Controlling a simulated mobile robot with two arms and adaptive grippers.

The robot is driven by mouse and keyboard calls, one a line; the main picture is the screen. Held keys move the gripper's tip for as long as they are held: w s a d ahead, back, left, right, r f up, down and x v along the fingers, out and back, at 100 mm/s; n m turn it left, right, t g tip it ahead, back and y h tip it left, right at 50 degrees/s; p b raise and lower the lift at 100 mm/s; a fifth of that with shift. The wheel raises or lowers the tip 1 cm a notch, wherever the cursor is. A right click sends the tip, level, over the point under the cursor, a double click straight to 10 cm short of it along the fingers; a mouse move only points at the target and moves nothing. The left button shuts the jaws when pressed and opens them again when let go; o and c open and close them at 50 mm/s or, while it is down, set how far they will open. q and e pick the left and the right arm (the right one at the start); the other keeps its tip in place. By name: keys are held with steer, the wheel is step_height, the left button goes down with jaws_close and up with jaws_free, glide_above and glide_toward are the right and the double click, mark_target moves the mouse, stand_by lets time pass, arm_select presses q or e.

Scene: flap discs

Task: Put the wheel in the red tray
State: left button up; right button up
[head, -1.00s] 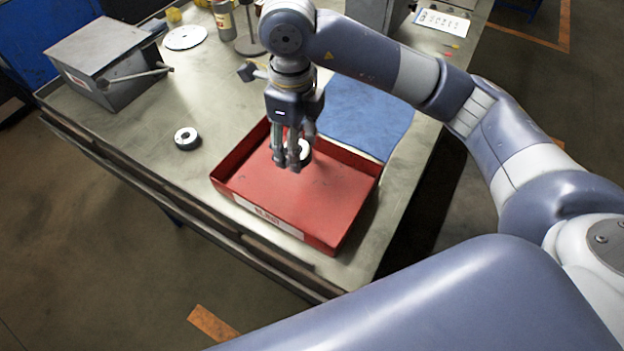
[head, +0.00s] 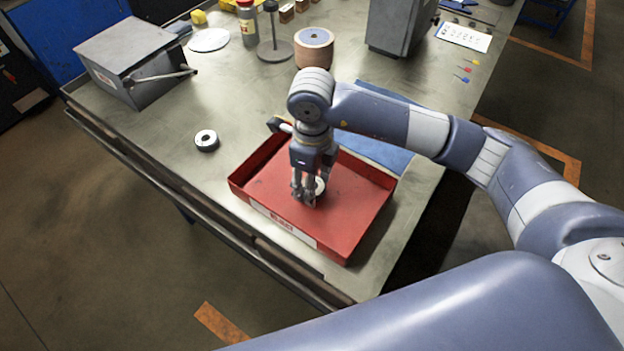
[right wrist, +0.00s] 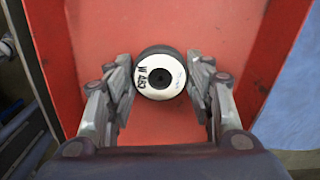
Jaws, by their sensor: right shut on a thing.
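The wheel (head: 319,186) is a small disc with a white face and a dark rim. In the right wrist view its face (right wrist: 161,76) bears the marking "W 483". My right gripper (head: 305,197) points down inside the outline of the red tray (head: 365,217) and is shut on the wheel, with one finger on each side. The wheel is over or at the tray floor; I cannot tell whether it touches it. The tray floor (right wrist: 95,30) lies behind it in the right wrist view. My left gripper is not in view.
A second dark disc with a pale centre (head: 207,140) lies on the table left of the tray. A blue mat (head: 385,152) lies behind the tray. A grey box with a lever (head: 135,65), a wooden-looking cylinder (head: 314,48) and a bottle (head: 247,22) stand farther back.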

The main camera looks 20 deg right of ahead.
steer(key=o, duration=1.1)
steer(key=shift+f, duration=0.1)
steer(key=shift+o, duration=0.2)
steer(key=shift+r, duration=0.6)
step_height(320, 180, up, 11)
steer(key=b, duration=0.2)
steer(key=shift+r, duration=0.1)
